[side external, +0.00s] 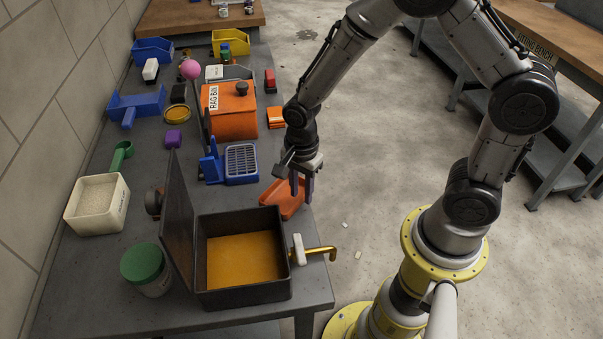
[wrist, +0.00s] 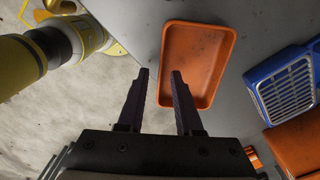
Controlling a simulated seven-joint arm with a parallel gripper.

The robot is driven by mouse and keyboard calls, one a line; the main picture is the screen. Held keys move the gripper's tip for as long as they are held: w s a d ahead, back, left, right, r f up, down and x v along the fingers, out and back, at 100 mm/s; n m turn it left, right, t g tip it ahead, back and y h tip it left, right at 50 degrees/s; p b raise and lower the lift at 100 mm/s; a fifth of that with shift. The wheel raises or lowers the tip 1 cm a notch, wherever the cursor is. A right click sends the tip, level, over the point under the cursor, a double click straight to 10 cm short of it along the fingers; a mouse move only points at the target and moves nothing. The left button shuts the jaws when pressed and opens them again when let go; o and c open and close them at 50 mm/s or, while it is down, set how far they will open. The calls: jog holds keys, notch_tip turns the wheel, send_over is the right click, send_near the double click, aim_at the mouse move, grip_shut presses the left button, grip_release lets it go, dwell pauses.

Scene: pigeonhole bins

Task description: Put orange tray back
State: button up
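The orange tray (side external: 281,201) is shallow and empty and lies near the bench's right edge, behind the dark open box. It also shows in the wrist view (wrist: 198,62), right of centre. My gripper (side external: 301,193) points down at the tray's right side. In the side view the fingers hide part of the tray.
A blue grated holder (side external: 241,163) and an orange rag bin (side external: 232,118) stand behind the tray. A green-lidded jar (side external: 146,266) is front left. Open floor lies right.

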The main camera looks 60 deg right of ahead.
notch_tip(320, 180, up, 11)
jog(key=s+d+r+n+t, duration=0.4)
jog(key=s+r+n, duration=0.8)
jog(key=s+n, duration=0.3)
jog(key=n+t, duration=0.1)
jog(key=n, duration=0.2)
jog(key=shift+s+r+t, duration=0.15)
jog(key=shift+r+t, duration=0.15)
dwell(1.0)
